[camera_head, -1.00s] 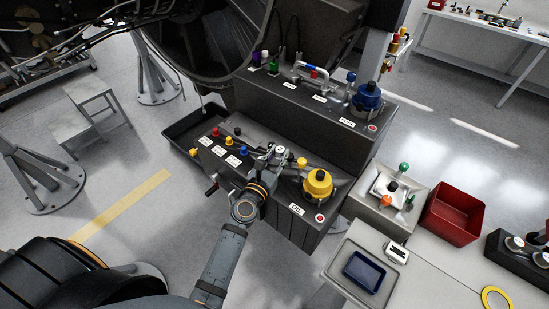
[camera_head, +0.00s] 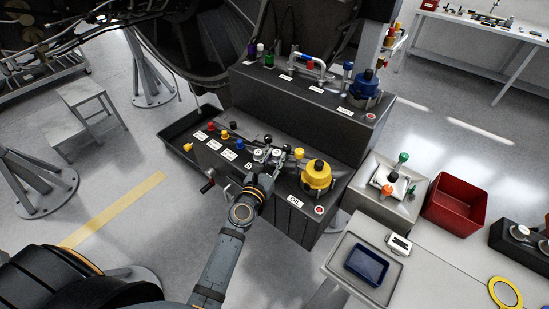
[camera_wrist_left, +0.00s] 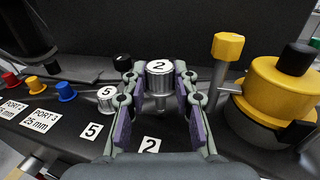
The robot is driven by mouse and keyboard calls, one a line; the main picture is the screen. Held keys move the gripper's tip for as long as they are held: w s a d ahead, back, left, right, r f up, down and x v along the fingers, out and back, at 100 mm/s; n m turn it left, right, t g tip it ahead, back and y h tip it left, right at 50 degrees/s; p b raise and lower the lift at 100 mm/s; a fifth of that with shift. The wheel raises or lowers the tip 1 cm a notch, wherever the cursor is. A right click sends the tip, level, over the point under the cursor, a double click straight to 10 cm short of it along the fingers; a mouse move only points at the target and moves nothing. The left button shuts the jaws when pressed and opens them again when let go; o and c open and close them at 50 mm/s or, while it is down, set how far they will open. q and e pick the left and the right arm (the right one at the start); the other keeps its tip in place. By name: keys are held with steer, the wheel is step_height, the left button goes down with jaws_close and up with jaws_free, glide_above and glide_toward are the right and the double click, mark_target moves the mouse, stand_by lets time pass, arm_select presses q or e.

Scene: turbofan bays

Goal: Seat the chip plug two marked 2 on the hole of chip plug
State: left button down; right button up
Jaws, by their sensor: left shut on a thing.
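Chip plug two (camera_wrist_left: 160,68) is a silver ribbed knob marked 2 on a narrower stem, upright between the fingers of my left gripper (camera_wrist_left: 159,82) in the left wrist view. The fingers are shut on it. In the head view my left gripper (camera_head: 268,166) is at the front edge of the lower black console (camera_head: 291,218). A second silver plug marked 5 (camera_wrist_left: 107,94) stands just left of the fingers. White labels 5 (camera_wrist_left: 91,131) and 2 (camera_wrist_left: 150,145) are on the console. The hole under plug two is hidden, so I cannot tell whether it is seated. My right gripper is not in view.
A yellow oil cap (camera_head: 317,174) and a yellow-topped post (camera_wrist_left: 228,47) stand close right of the gripper. Red, yellow and blue caps (camera_wrist_left: 65,90) line the left. The raised rear console (camera_head: 310,100) stands behind. A red bin (camera_head: 455,202) is at the right.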

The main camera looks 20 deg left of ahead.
mark_target(274, 168)
arm_select(q)
steer(key=shift+f, duration=0.2)
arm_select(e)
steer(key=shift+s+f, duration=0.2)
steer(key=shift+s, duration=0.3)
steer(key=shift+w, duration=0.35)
arm_select(q)
steer(key=shift+f+b, duration=2.15)
steer(key=shift+f, duration=0.1)
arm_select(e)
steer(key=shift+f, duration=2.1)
arm_select(q)
steer(key=c, duration=0.6)
jaws_free()
